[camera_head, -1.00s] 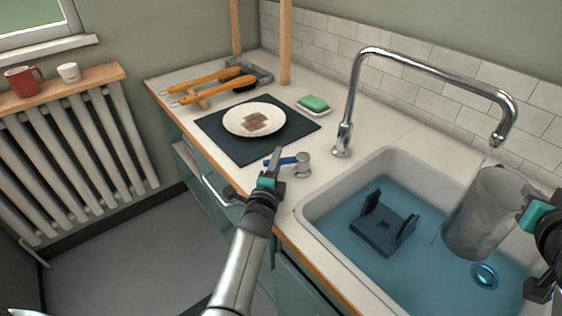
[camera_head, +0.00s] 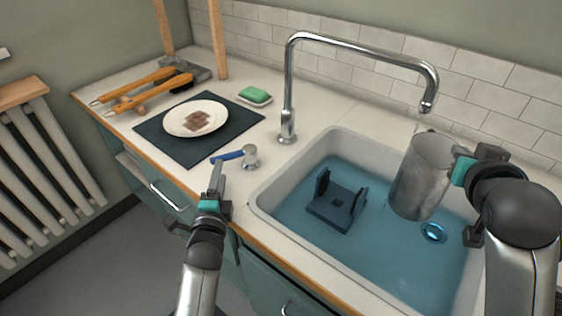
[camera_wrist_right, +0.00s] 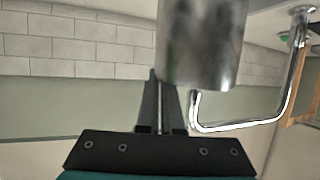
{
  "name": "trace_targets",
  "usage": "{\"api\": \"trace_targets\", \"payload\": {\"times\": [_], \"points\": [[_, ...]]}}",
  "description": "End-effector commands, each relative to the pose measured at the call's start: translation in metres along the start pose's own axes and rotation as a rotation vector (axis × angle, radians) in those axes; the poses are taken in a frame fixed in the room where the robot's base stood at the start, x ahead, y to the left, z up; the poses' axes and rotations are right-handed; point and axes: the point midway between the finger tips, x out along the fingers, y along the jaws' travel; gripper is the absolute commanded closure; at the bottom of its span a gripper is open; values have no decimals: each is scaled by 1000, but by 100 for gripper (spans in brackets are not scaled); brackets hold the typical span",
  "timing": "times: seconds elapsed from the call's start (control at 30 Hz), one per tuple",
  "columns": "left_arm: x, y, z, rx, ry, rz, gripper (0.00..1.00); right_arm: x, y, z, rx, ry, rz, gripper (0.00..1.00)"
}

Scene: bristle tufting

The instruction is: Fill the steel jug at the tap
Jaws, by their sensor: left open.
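The steel jug (camera_head: 422,178) hangs slightly tilted above the sink water, its mouth below the spout of the chrome tap (camera_head: 290,90). My right gripper (camera_head: 455,165) is shut on the jug's right side; the jug also shows in the right wrist view (camera_wrist_right: 202,45). The inside of the jug is hidden, so I cannot tell its water level. A faint trace shows below the spout, too thin to be sure it is water. The tap's blue lever (camera_head: 226,156) sits beside its metal base (camera_head: 250,156). My left gripper (camera_head: 216,178) is open, just in front of the lever's left end.
The sink (camera_head: 268,200) holds blue water with a dark bracket-like rack (camera_head: 337,207) and a shiny blue ring (camera_head: 433,232). A plate (camera_head: 180,122) lies on a dark mat (camera_head: 178,150). A green soap (camera_head: 254,94) and wooden-handled tools (camera_head: 138,88) lie behind.

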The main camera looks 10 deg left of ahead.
Motion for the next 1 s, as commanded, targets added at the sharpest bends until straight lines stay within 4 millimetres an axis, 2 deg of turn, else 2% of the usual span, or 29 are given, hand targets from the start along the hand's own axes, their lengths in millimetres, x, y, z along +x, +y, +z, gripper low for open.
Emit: {"api": "trace_targets", "payload": {"times": [0.13, 0.43, 0.57, 0.67, 0.8, 0.9, 1.0], "points": [[-8, -1, 0, 0, 0, -1, 50, 0, 0, -2, 1, 6, 0, 100], [-9, -1, 0, 0, 0, -1, 50, 0, 0, -2, 1, 6, -1, 100], [-6, -5, 2, 5, -6, -10, 65, 0, 0, -2, 1, 6, 0, 100], [6, -21, 12, 21, -28, -41, 76, 0, 0, -2, 1, 6, 0, 100], [34, -61, 36, 48, -91, -109, 92, 0, 0, -2, 1, 6, 0, 100], [55, -51, 37, -115, -126, -17, 100, 0, 0, -2, 1, 6, -1, 100], [74, -47, 41, -269, -173, 60, 100, 0, 0, -2, 1, 6, -1, 100]]}}
